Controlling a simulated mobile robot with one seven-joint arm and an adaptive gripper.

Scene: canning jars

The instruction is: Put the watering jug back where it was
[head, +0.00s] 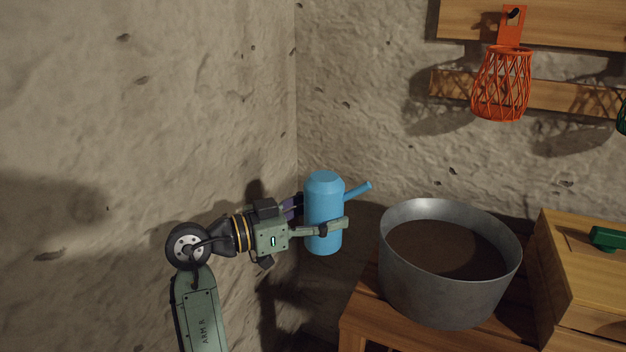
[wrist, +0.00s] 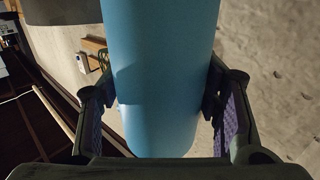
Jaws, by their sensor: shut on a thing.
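The watering jug (head: 323,205) is a light blue cylinder with a spout pointing up to the right in the head view. It is upright and held in the air, left of the metal tub. My gripper (head: 322,222) is shut on the jug's body, coming in from the left, with a finger along the near side. In the wrist view the jug (wrist: 165,80) fills the middle between the two fingers (wrist: 163,105), with both pads against its sides. Nothing is seen directly under the jug.
A grey metal tub (head: 395,285) with dark contents stands on a wooden bench (head: 362,318) to the right. A wooden box (head: 580,265) with a green item (head: 607,238) is at far right. An orange basket (head: 500,85) hangs on the back wall. Stone walls meet behind the jug.

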